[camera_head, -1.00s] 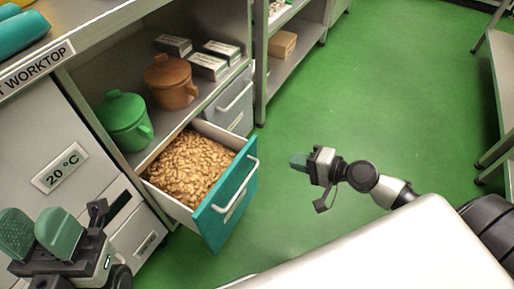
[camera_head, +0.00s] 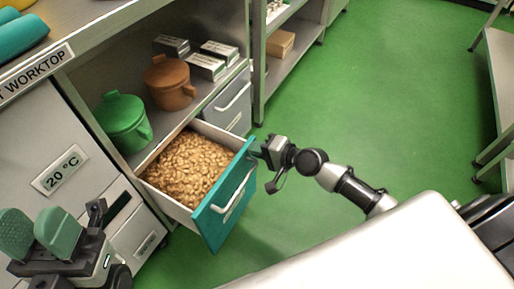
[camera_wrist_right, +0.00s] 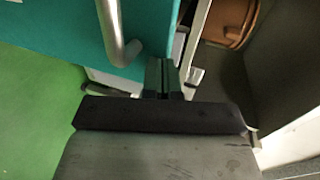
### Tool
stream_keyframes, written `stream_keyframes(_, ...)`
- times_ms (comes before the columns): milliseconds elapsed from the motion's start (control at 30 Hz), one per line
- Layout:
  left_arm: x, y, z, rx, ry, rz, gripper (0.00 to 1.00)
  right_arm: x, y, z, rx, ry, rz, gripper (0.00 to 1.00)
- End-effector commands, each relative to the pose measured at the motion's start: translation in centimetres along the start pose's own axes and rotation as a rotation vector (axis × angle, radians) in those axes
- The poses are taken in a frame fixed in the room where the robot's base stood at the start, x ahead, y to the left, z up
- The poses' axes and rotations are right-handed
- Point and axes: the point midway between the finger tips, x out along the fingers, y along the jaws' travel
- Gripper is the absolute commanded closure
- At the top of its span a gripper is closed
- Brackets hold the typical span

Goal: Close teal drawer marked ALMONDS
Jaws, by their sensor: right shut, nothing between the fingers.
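The teal drawer (camera_head: 213,222) in the shelf unit stands pulled open, filled with almonds (camera_head: 187,168). Its front has a pale bar handle (camera_head: 235,192); I cannot read a label on it. My right gripper (camera_head: 257,150) is at the far upper corner of the drawer front, its fingertips partly hidden in the head view. In the right wrist view the closed, empty fingers (camera_wrist_right: 164,78) are beside the edge of the teal front (camera_wrist_right: 70,25), near the handle (camera_wrist_right: 115,35); I cannot tell whether they touch. My left gripper (camera_head: 38,234) is open and empty at the lower left.
A green pot (camera_head: 122,122) and a brown pot (camera_head: 168,82) stand on the shelf above the drawer, with several small boxes (camera_head: 207,66) behind. A grey drawer (camera_head: 230,106) is beyond. The green floor (camera_head: 370,110) to the right is clear.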

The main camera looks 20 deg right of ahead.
Motion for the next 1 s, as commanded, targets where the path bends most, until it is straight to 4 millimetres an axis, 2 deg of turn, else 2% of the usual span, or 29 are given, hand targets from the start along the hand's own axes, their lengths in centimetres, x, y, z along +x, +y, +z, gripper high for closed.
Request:
stream_keyframes(167, 0.0, 0.0, 0.0, 0.000, 0.000, 0.000, 0.57, 0.1, -0.1, 0.0, 0.000, 0.000, -0.001, 1.00)
stream_keyframes(333, 0.4, 0.0, -0.1, 0.000, 0.000, 0.000, 0.57, 1.6, -0.8, 0.0, 0.002, 0.000, -0.004, 1.00)
stream_keyframes(567, 0.8, 0.0, -0.2, 0.000, 0.000, 0.000, 0.57, 6.7, -2.5, 0.0, 0.002, -0.001, -0.007, 1.00)
stream_keyframes(800, 0.2, 0.0, -0.1, 0.001, 0.000, 0.000, 0.57, 12.0, -3.9, 0.0, 0.001, 0.000, -0.005, 1.00)
stream_keyframes(1000, -0.3, 0.0, 0.1, 0.001, 0.000, 0.000, 0.57, 14.7, -4.6, 0.0, 0.000, -0.001, -0.002, 1.00)
